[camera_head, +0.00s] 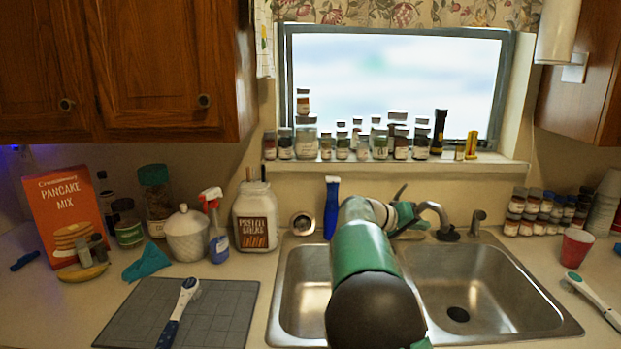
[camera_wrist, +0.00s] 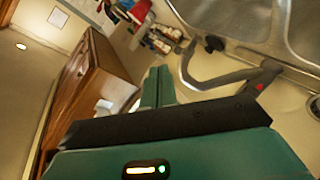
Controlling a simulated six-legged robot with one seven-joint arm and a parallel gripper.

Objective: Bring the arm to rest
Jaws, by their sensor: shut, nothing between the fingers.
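My gripper shows in the wrist view with its two green fingers (camera_wrist: 158,86) together and nothing between them. In the head view my green arm reaches out over the middle of the double sink (camera_head: 492,283). My gripper (camera_head: 408,217) is at the far end, beside the curved faucet (camera_head: 432,208), and is partly hidden by my own arm. The faucet also shows in the wrist view (camera_wrist: 222,80), to the right of the fingers. I cannot tell whether the gripper touches it.
Spice jars (camera_head: 401,142) line the window sill behind. A pretzel jar (camera_head: 255,215), spray bottle (camera_head: 218,240) and grey mat (camera_head: 220,309) are at left. A red cup (camera_head: 575,247) is at right. Both basins look empty.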

